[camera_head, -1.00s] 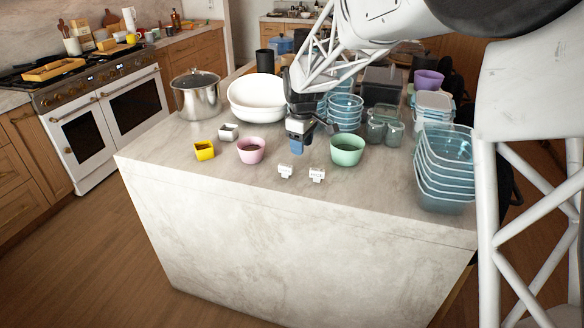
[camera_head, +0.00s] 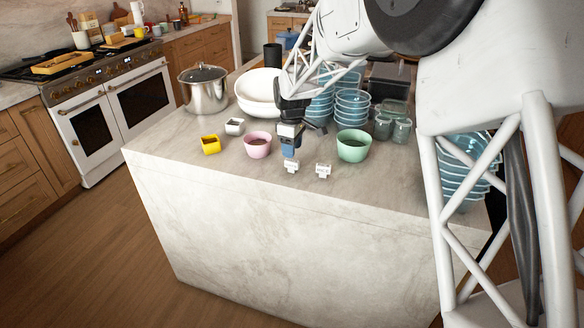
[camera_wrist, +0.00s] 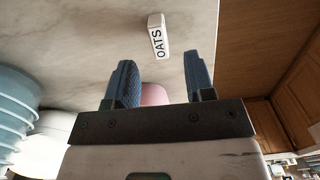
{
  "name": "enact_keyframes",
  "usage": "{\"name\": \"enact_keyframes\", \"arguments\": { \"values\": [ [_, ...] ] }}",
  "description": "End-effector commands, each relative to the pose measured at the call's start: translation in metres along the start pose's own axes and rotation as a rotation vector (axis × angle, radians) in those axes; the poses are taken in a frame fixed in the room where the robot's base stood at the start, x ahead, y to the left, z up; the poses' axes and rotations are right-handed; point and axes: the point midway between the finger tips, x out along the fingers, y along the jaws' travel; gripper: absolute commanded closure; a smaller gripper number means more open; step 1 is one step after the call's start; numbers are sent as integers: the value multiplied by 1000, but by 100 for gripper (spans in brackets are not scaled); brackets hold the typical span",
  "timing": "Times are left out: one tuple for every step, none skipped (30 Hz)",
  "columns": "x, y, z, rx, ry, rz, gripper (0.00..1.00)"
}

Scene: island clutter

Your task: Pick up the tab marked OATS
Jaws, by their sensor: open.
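The white tab marked OATS (camera_wrist: 156,37) shows in the wrist view, lying on the counter beyond my fingertips and between their lines. My gripper (camera_wrist: 158,62) is open, with two blue fingers apart and nothing between them; the tab is not touched. In the head view my gripper (camera_head: 290,152) points down, close behind and above the left (camera_head: 292,167) of two small white tabs. The other tab (camera_head: 323,171) stands just to its right. Their lettering is too small to read in the head view, so I cannot tell there which is OATS.
A pink bowl (camera_head: 257,145) is left of my gripper and a green bowl (camera_head: 353,146) is right. A yellow cup (camera_head: 211,144) and small white container (camera_head: 235,126) stand farther left. The counter's front strip (camera_head: 250,174) is clear.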

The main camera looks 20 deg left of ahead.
Motion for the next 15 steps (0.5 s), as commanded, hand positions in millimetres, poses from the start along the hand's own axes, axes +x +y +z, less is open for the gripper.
{"name": "enact_keyframes", "arguments": {
  "values": [
    [4, 0, 0, 0, -1, -1, 51],
    [6, 0, 0, 0, -1, -1, 51],
    [7, 0, 0, 0, 0, -1, 51],
    [8, 0, 0, 0, 0, 0, 51],
    [9, 0, 0, 0, 0, 0, 51],
    [9, 0, 0, 0, 0, 0, 51],
    [9, 0, 0, 0, 0, 0, 51],
    [9, 0, 0, 0, 0, 0, 51],
    [9, 0, 0, 0, 0, 0, 51],
    [9, 0, 0, 0, 0, 0, 51],
    [9, 0, 0, 0, 0, 0, 51],
    [9, 0, 0, 0, 0, 0, 51],
    [9, 0, 0, 0, 0, 0, 51],
    [10, 0, 0, 0, 0, 0, 51],
    [10, 0, 0, 0, 0, 0, 51]
  ]
}}
